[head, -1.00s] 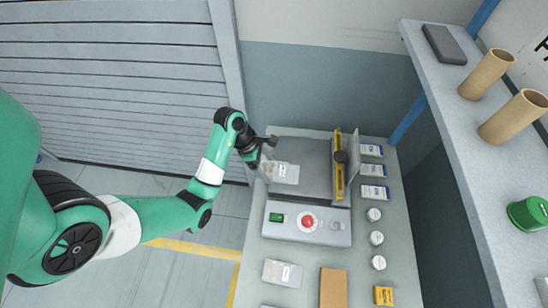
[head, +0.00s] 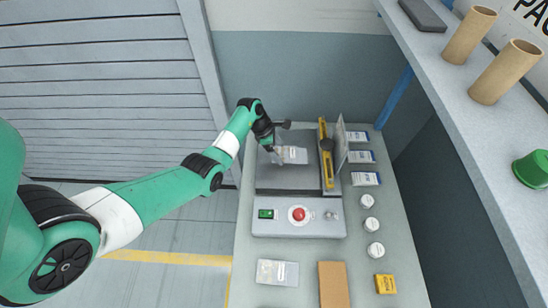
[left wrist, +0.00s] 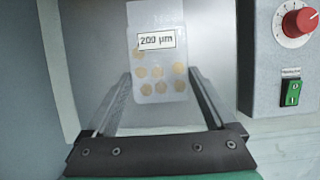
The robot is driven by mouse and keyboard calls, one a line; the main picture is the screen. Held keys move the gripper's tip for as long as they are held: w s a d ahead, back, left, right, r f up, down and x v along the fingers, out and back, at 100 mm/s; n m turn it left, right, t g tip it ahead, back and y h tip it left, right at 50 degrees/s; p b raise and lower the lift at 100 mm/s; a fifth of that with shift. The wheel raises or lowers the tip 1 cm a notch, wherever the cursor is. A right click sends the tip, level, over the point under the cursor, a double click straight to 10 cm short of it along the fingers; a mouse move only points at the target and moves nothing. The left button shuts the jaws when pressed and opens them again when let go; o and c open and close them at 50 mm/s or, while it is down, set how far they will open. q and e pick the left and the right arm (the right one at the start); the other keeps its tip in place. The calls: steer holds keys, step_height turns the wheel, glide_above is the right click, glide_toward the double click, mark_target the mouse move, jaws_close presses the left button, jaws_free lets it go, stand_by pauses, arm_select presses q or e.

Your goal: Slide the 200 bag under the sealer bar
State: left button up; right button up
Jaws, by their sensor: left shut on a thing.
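The 200 bag (head: 293,155) is a clear bag with a "200 µm" label. It also shows in the left wrist view (left wrist: 158,62), with several tan discs inside. My left gripper (head: 273,150) is shut on its near end, over the sealer's dark plate (head: 285,182). In the left wrist view the fingers (left wrist: 160,78) stand on either side of the bag's lower part. The yellow sealer bar (head: 326,160) with its black knob lies to the right of the bag, with a small gap between them. My right gripper is not in view.
The sealer's control box (head: 282,228) has a green switch and a red dial. Another bag (head: 277,272) and a brown block (head: 333,285) lie in front. Labelled packets (head: 361,156), white round tins (head: 371,224) and a yellow box (head: 385,284) line the right side. A shelf (head: 470,120) stands at right.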

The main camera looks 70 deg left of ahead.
mark_target(302, 156)
arm_select(q)
steer(key=shift+r, duration=0.1)
steer(key=shift+s+d+p, duration=0.1)
steer(key=shift+p, duration=0.2)
steer(key=b+x, duration=0.2)
steer(key=x, duration=0.1)
steer(key=shift+s+b, duration=0.1)
steer(key=shift+b, duration=0.2)
steer(key=shift+w+d+b, duration=0.25)
steer(key=shift+w+b, duration=0.1)
steer(key=shift+w, duration=0.3)
steer(key=shift+w+d+b, duration=0.2)
steer(key=shift+w+b, duration=0.15)
steer(key=shift+w, duration=0.25)
steer(key=shift+w+d+b, duration=0.25)
steer(key=shift+w+b, duration=0.25)
steer(key=shift+w, duration=0.1)
steer(key=shift+w+d+b, duration=0.3)
steer(key=shift+w+b, duration=0.25)
steer(key=shift+w, duration=0.1)
steer(key=shift+w+d+b, duration=0.25)
steer(key=shift+w+b, duration=0.25)
steer(key=shift+w, duration=0.1)
steer(key=shift+w+d, duration=0.2)
steer(key=shift+w, duration=0.2)
